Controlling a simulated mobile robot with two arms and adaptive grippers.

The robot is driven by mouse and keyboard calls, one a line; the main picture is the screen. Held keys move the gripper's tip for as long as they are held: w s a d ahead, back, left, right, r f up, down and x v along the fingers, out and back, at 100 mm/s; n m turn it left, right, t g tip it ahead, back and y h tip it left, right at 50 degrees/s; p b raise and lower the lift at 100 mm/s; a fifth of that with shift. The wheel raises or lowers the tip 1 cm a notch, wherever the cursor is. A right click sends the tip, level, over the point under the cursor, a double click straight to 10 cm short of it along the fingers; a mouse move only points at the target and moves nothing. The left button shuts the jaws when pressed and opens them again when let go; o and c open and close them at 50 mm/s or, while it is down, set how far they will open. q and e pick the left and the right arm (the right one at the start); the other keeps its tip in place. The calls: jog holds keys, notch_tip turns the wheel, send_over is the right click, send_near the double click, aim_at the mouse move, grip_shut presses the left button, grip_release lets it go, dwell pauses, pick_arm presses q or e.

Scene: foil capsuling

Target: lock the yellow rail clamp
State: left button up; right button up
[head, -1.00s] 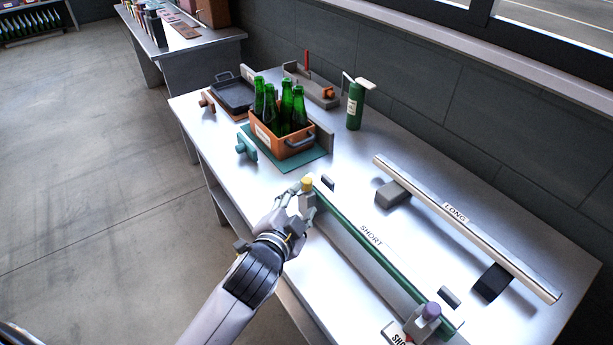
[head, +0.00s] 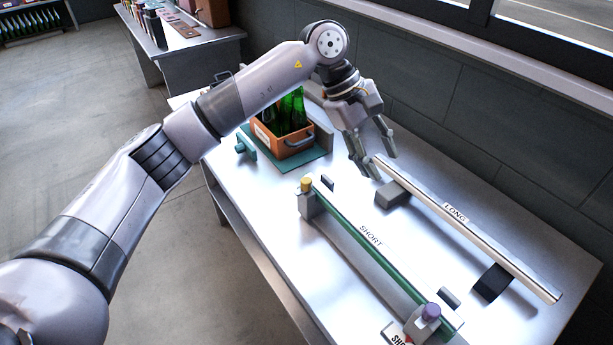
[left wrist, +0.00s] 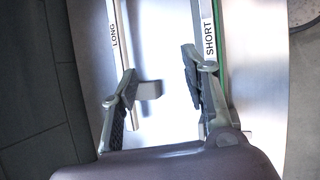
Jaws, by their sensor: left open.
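The yellow rail clamp (head: 306,186) is a small yellow knob on a grey block at the far left end of the green rail marked SHORT (head: 345,222). I cannot tell its lock state. My left gripper (head: 376,167) is open and empty. It hangs above the table near the far end of the silver rail marked LONG (head: 455,217), to the right of the clamp and apart from it. In the left wrist view its fingers (left wrist: 160,64) are spread, with the LONG rail (left wrist: 113,40) at left and the SHORT rail (left wrist: 209,30) at right. The clamp is not visible there. My right gripper is not in view.
A purple knob (head: 431,312) sits at the SHORT rail's near end. Grey and black blocks (head: 492,283) support the LONG rail. An orange crate (head: 290,147) of green bottles stands on a green mat behind my left arm. The table between the rails is clear.

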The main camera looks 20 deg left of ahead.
aim_at(306, 180)
pick_arm(q)
jog(key=w+a+r+y, duration=0.1)
jog(key=a+r+y, duration=0.2)
jog(key=a, duration=0.4)
jog(key=w+a+r+y, duration=0.1)
jog(key=a+r+y, duration=0.15)
jog(key=a, duration=0.55)
jog(key=shift+y, duration=0.35)
jog(key=f+p, duration=0.1)
jog(key=f, duration=0.7)
jog(key=f+p, duration=0.2)
jog(key=f, duration=0.7)
jog(key=shift+w+d+f, duration=0.1)
jog(key=shift+d+f, duration=0.1)
jog(key=shift+c, duration=0.2)
grip_shut()
